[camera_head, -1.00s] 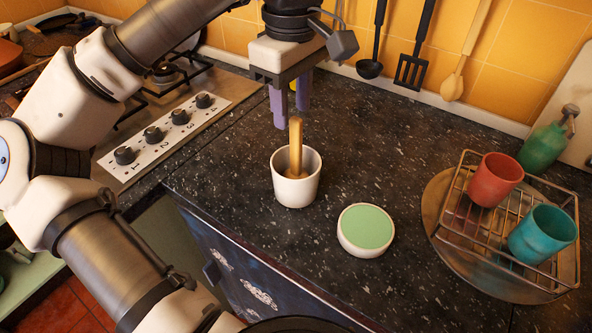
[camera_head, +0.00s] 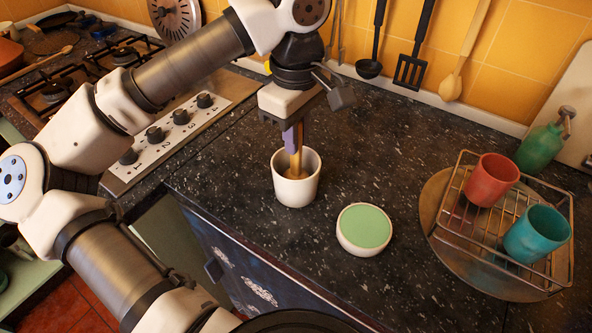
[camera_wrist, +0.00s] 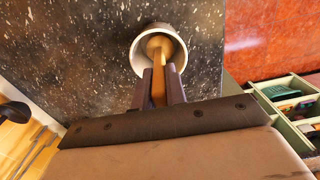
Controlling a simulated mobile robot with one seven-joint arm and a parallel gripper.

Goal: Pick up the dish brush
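The dish brush (camera_head: 295,165) has a wooden handle and stands nearly upright in a white cup (camera_head: 296,190) on the dark counter. Its lower end is hidden inside the cup. My gripper (camera_head: 293,144) points down over the cup, with its purple fingers at the upper part of the handle. In the wrist view, the fingers (camera_wrist: 159,88) press close on both sides of the brush handle (camera_wrist: 158,55), with no clear gap. The white cup's rim (camera_wrist: 183,50) shows around the handle there.
A round white container with a green top (camera_head: 364,228) stands right of the cup. A wire rack (camera_head: 478,238) holds a red cup (camera_head: 493,180) and a teal cup (camera_head: 538,233). A green bottle (camera_head: 541,147) stands behind. The stove (camera_head: 165,140) is at left. Utensils hang on the wall.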

